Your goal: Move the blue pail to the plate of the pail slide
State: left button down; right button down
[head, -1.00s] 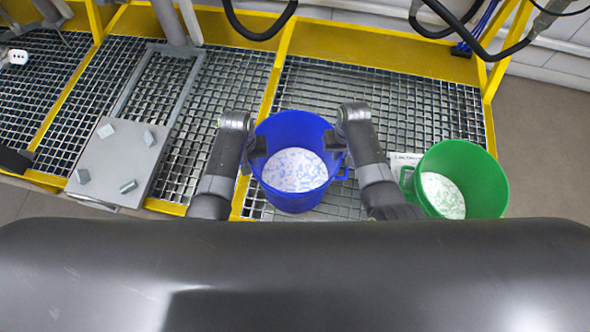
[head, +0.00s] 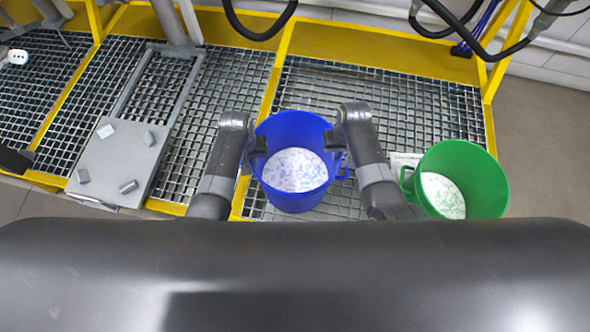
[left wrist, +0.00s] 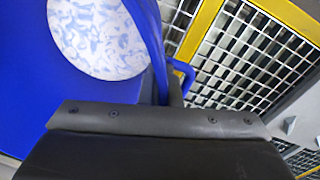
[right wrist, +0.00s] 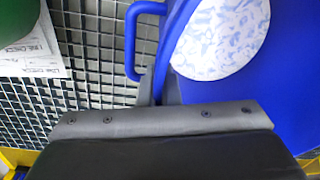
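The blue pail (head: 292,199), with a white-and-blue patterned content, is upright at the middle of the head view. Whether it rests on the grating or hangs just above it is unclear. My left gripper (head: 257,153) is at its left wall and my right gripper (head: 335,140) at its right wall, both appearing shut on the rim. In the left wrist view (left wrist: 155,110) and right wrist view (right wrist: 157,105) the rim runs in behind the near finger. The pail slide's grey plate (head: 112,165), with several small metal blocks on it, lies to the left on rails.
A green pail (head: 475,180) stands close to my right arm, over a white paper sheet (head: 402,160). Yellow beams (head: 275,75) divide the metal grating (head: 380,95). Black hoses (head: 262,30) hang at the back. Open grating lies between the blue pail and the plate.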

pick_arm(q)
jog(key=shift+w+r, duration=0.1)
jog(key=shift+r, duration=0.05)
pick_arm(e)
jog(key=shift+w+r, duration=0.1)
jog(key=shift+w, duration=0.05)
pick_arm(q)
jog(key=shift+r, duration=0.15)
pick_arm(e)
jog(key=shift+r, duration=0.1)
